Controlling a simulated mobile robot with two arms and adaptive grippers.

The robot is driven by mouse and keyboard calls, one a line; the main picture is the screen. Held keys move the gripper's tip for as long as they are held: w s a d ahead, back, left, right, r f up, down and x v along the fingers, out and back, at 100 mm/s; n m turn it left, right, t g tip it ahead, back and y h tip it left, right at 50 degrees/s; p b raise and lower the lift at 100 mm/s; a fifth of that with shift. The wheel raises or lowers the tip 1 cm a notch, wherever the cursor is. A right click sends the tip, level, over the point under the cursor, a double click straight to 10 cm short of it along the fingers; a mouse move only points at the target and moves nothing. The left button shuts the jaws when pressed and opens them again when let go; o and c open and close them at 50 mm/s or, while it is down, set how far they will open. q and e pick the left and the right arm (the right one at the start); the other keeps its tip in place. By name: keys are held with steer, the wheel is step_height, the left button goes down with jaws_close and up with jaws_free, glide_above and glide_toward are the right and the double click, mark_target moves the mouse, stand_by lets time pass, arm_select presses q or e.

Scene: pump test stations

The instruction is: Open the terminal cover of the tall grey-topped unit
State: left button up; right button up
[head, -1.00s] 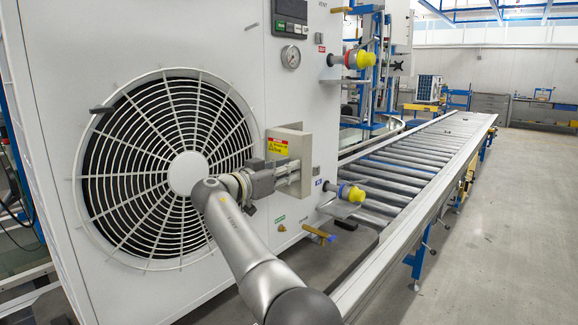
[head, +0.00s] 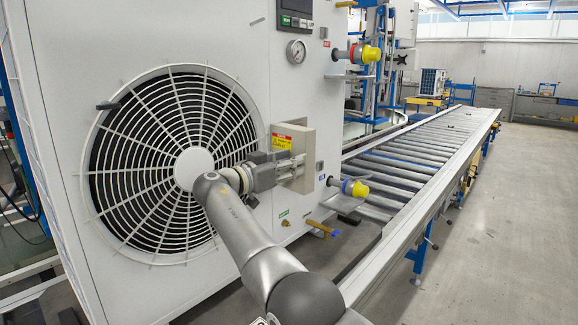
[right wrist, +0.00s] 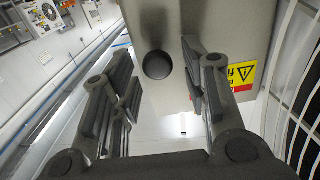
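The terminal cover (head: 308,142) is a light grey box with a yellow and red warning label, on the front of the big white unit (head: 225,45), right of its fan grille. The cover looks closed. My right gripper (head: 299,168) is in front of the cover's lower part. In the right wrist view, its two fingers (right wrist: 158,88) stand apart. A round black knob (right wrist: 157,64) on the cover's face (right wrist: 155,22) shows between them, with no clear contact. The unit's top is out of frame. My left gripper is in neither current view.
Valves with yellow caps (head: 370,54) and (head: 360,189) stick out from the unit's right side. A brass fitting (head: 320,227) is below the cover. A roller conveyor (head: 420,150) runs away to the right, with open floor beyond.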

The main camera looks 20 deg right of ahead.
steer(key=shift+f, duration=0.25)
steer(key=v, duration=0.7)
steer(key=shift+s+a, duration=0.15)
steer(key=shift+a, duration=0.05)
